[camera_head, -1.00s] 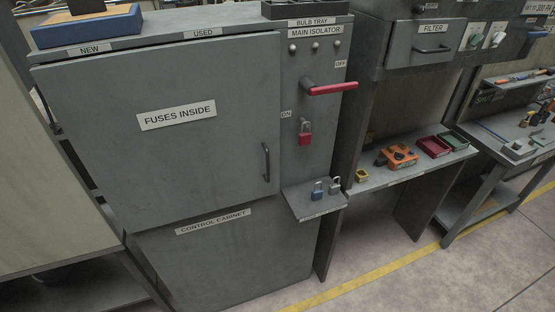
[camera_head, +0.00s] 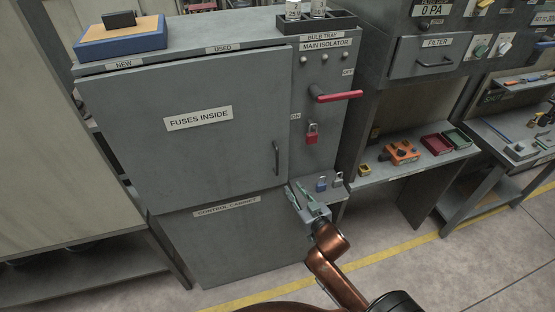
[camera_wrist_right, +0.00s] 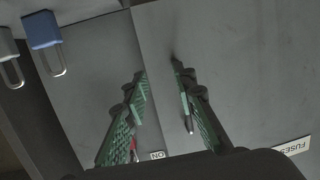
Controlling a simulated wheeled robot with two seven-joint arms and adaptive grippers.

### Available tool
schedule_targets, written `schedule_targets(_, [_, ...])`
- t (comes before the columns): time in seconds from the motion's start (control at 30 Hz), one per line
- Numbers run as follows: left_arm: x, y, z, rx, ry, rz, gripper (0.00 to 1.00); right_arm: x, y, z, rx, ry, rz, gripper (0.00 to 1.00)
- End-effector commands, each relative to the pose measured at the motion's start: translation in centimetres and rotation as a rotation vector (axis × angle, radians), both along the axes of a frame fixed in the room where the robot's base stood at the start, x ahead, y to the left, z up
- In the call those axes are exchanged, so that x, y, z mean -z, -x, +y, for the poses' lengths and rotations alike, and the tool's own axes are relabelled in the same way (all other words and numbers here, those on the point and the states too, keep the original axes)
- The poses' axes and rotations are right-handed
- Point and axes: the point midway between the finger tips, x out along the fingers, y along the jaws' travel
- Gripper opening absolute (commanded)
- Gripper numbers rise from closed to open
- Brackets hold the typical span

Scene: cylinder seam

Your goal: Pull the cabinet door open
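The grey cabinet door (camera_head: 190,155), labelled FUSES INSIDE, appears closed on the control cabinet. Its dark vertical handle (camera_head: 276,158) is near the door's right edge. My right gripper (camera_head: 297,189) is open and empty, below and slightly right of the handle, by the door's lower right corner. In the right wrist view its two green-padded fingers (camera_wrist_right: 160,76) are spread apart near the door's edge. A dark bar beside one finger seems to be the handle (camera_wrist_right: 187,115), partly hidden. I cannot tell whether they touch. My left gripper is not in view.
Right of the door are the red isolator handle (camera_head: 335,97) and a red padlock (camera_head: 312,134). A small shelf beside my right gripper holds a blue padlock (camera_head: 321,184) and a grey padlock (camera_head: 338,179). A blue tray (camera_head: 122,40) lies on top. Floor in front is free.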

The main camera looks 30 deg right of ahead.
Motion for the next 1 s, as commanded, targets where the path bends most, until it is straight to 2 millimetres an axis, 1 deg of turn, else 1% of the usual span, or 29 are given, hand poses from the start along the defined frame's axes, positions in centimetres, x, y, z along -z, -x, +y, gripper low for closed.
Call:
schedule_targets(0.03, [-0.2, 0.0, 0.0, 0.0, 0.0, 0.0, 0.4, -2.4, -0.9, 0.4, -0.024, 0.001, -0.065, 0.25])
schedule_targets(0.1, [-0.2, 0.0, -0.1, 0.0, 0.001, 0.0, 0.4, -4.8, -1.7, 1.0, -0.052, -0.006, -0.134, 0.25])
schedule_targets(0.2, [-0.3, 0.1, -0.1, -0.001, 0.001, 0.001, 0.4, -6.8, -2.3, 1.6, -0.079, -0.01, -0.193, 0.25])
schedule_targets(0.23, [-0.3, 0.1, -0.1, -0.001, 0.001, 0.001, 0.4, -7.1, -2.5, 1.7, -0.083, -0.01, -0.201, 0.25])
schedule_targets(0.37, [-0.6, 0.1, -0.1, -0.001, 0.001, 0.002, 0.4, -7.5, -3.9, 1.8, -0.087, -0.013, -0.21, 0.25])
schedule_targets(0.6, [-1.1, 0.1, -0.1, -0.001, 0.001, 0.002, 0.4, -7.4, -7.7, 1.6, -0.087, -0.011, -0.208, 0.25])
schedule_targets(0.7, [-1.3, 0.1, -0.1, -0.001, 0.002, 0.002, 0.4, -7.3, -8.9, 1.5, -0.086, -0.012, -0.207, 0.25])
schedule_targets(0.83, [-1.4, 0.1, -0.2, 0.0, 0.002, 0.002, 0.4, -7.3, -9.8, 1.5, -0.086, -0.012, -0.206, 0.25])
schedule_targets(1.0, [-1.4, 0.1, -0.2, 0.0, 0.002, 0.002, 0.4, -7.2, -10.1, 1.5, -0.086, -0.012, -0.206, 0.25])
